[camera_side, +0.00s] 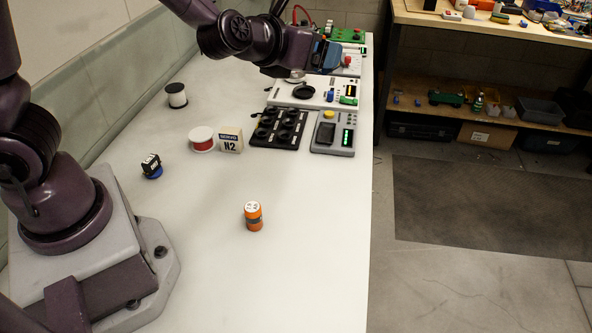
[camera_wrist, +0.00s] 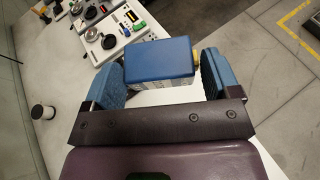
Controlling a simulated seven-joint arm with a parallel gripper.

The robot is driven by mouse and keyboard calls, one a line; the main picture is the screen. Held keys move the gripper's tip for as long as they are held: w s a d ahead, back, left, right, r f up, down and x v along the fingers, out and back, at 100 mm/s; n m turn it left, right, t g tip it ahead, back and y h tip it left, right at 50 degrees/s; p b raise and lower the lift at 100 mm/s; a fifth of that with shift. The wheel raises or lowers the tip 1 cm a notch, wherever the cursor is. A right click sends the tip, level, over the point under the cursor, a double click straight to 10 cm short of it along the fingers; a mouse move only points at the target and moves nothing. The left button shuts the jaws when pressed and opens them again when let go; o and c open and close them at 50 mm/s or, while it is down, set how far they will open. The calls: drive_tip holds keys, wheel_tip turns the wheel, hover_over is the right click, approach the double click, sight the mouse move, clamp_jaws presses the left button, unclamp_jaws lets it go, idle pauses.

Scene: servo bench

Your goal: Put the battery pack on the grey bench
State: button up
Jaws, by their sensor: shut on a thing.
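A blue-topped box with pale printed sides, which looks like the battery pack (camera_wrist: 160,60), sits between the blue finger pads of my gripper (camera_wrist: 159,76) in the wrist view. My gripper is shut on it. In the side view my gripper (camera_side: 325,54) is at the far end of the pale grey bench (camera_side: 310,220), above or beside the devices there. The box is small and partly hidden by the fingers in that view, and its height above the bench is hard to tell.
The bench holds an orange cylinder (camera_side: 253,216), a box marked N2 (camera_side: 230,140), a red spool (camera_side: 202,139), a white spool (camera_side: 177,95), a black-and-blue item (camera_side: 152,166), a black tray (camera_side: 279,128) and a grey device (camera_side: 333,136). The near right area is clear.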

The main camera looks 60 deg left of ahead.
drive_tip(key=shift+a+r, duration=0.6)
drive_tip(key=shift+a, duration=0.15)
drive_tip(key=s+d+f+n+g+y, duration=0.1)
drive_tip(key=s+d+f+n+y, duration=0.1)
drive_tip(key=f, duration=0.5)
drive_tip(key=s+d+f+n+g+y, duration=0.1)
drive_tip(key=s+d+f, duration=0.15)
drive_tip(key=f, duration=0.45)
drive_tip(key=s+a+f+n+g+y, duration=0.1)
drive_tip(key=s+a+n+g+y, duration=0.2)
drive_tip(key=s+n+g, duration=0.2)
drive_tip(key=s+a+f+n+g+y, duration=0.1)
drive_tip(key=s+a+n+g+y, duration=0.2)
drive_tip(key=s+n+g+y, duration=0.1)
drive_tip(key=s+n+g, duration=0.1)
drive_tip(key=s+n, duration=0.1)
drive_tip(key=s, duration=0.1)
drive_tip(key=shift+s+f, duration=0.2)
drive_tip(key=shift+f, duration=0.2)
